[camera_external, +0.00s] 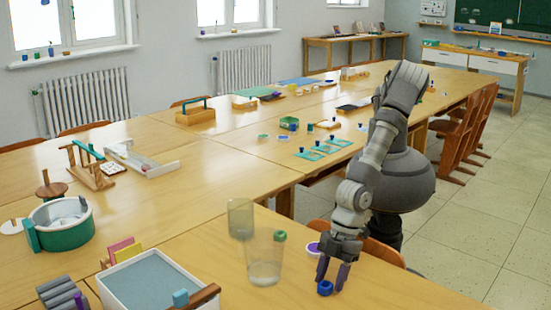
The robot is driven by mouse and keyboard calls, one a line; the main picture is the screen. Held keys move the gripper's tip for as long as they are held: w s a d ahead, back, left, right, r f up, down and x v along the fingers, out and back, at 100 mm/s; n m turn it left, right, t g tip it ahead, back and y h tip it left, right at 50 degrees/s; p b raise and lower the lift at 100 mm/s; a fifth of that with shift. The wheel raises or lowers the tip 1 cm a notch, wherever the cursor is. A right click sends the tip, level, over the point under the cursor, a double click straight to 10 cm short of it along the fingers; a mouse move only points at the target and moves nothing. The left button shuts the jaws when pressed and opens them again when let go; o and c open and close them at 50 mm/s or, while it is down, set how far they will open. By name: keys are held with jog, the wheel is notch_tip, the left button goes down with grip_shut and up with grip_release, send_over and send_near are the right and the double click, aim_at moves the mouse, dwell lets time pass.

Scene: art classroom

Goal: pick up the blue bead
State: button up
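The blue bead (325,288) lies on the near wooden table, close to its front edge. It looks like a small dark blue ring or cylinder with a hollow top. My gripper (332,278) points down right at the bead, with a visible gap between its two dark fingers. The bead shows below and in front of the left finger. I cannot tell whether it lies between the fingers or touches them.
A clear glass (264,262) with a green bead (280,237) at its rim stands left of my gripper. A greyish glass (240,219) stands behind it. A white tray (113,298) is farther left.

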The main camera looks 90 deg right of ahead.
jog(key=c, duration=0.6)
jog(key=shift+c, duration=0.2)
